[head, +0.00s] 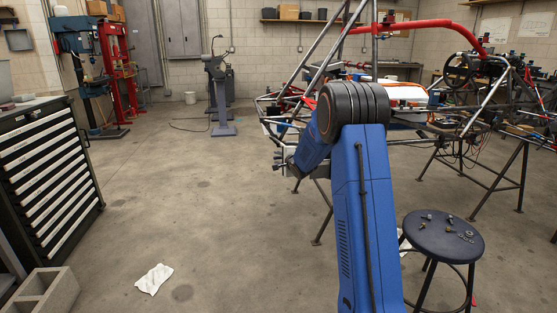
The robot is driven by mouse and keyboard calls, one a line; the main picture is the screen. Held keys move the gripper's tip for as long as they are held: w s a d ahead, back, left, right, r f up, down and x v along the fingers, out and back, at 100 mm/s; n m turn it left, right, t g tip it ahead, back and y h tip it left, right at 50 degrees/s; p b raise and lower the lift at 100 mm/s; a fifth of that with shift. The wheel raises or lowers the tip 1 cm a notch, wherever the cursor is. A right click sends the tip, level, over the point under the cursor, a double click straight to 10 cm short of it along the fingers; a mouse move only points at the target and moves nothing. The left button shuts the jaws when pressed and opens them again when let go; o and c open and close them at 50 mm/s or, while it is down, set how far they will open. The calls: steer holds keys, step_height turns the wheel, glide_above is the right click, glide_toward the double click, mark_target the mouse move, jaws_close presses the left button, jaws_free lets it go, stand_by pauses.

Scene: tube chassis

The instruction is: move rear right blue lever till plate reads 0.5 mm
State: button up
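The tube chassis (303,72), with grey and red tubes, stands on stands at the right of the head view. Small blue parts show on its near left end, one of them a blue piece (282,129). I cannot tell which is the rear right lever. No plate with a mm reading can be made out. My gripper (280,166) is at the near left end of the chassis, by its lower tubes, partly behind my blue arm. Its fingers are too small to tell open from shut, and I see nothing clearly held. My arm hides part of the chassis.
A round stool (440,240) with loose hardware stands at the right, near my arm. A black drawer cabinet (45,165) and a concrete block (48,290) are at the left. A white cloth (154,279) lies on the floor. The middle floor is otherwise clear.

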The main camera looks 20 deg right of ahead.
steer(key=v, duration=1.7)
steer(key=shift+s, duration=0.25)
